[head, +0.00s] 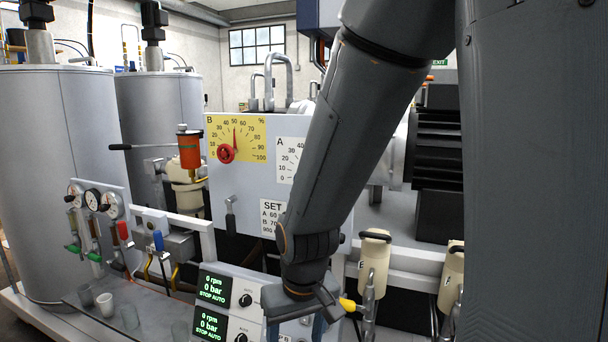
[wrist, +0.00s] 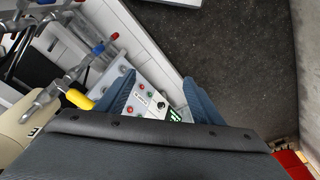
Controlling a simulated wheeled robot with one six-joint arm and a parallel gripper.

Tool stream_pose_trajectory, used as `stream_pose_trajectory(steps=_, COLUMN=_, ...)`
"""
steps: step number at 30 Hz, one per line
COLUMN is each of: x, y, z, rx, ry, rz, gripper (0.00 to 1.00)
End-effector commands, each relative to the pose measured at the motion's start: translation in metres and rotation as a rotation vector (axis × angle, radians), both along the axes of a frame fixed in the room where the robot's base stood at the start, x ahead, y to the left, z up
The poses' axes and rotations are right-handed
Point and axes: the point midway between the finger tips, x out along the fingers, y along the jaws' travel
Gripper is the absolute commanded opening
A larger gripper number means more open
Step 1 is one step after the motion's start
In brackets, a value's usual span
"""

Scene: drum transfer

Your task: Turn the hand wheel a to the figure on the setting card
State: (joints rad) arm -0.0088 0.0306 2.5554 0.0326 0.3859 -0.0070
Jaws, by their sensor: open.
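The setting card (head: 270,217) is on the pale panel in the head view, partly covered by my arm.
Control boxes with green displays (head: 213,288) stand left of my gripper. A yellow-ended valve handle (head: 348,304) is close at its right. Cream canisters (head: 374,262) stand further right. An orange cylinder (head: 189,150) with a lever is left of the panel. Dark floor (wrist: 225,50) is clear.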

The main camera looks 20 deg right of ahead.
Motion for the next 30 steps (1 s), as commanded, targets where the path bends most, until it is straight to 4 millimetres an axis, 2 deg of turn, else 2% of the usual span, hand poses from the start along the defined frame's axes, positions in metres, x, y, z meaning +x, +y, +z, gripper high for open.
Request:
stream_pose_trajectory(steps=5, x=0.058, y=0.021, z=0.014, rx=0.05, ry=-0.203, rz=-0.057, gripper=0.64)
stream_pose_trajectory(steps=9, x=0.121, y=0.027, z=0.041, rx=0.076, ry=-0.437, rz=-0.156, gripper=0.64)
stream_pose_trajectory(steps=13, x=0.168, y=0.021, z=0.073, rx=0.068, ry=-0.649, rz=-0.263, gripper=0.64)
stream_pose_trajectory(steps=18, x=0.208, y=-0.002, z=0.121, rx=0.004, ry=-0.907, rz=-0.415, gripper=0.64)
stream_pose_trajectory(steps=23, x=0.221, y=-0.031, z=0.166, rx=-0.109, ry=-1.121, rz=-0.565, gripper=0.64)
stream_pose_trajectory(steps=27, x=0.214, y=-0.054, z=0.199, rx=-0.229, ry=-1.262, rz=-0.682, gripper=0.64)
stream_pose_trajectory(steps=30, x=0.205, y=-0.065, z=0.216, rx=-0.305, ry=-1.33, rz=-0.742, gripper=0.64)
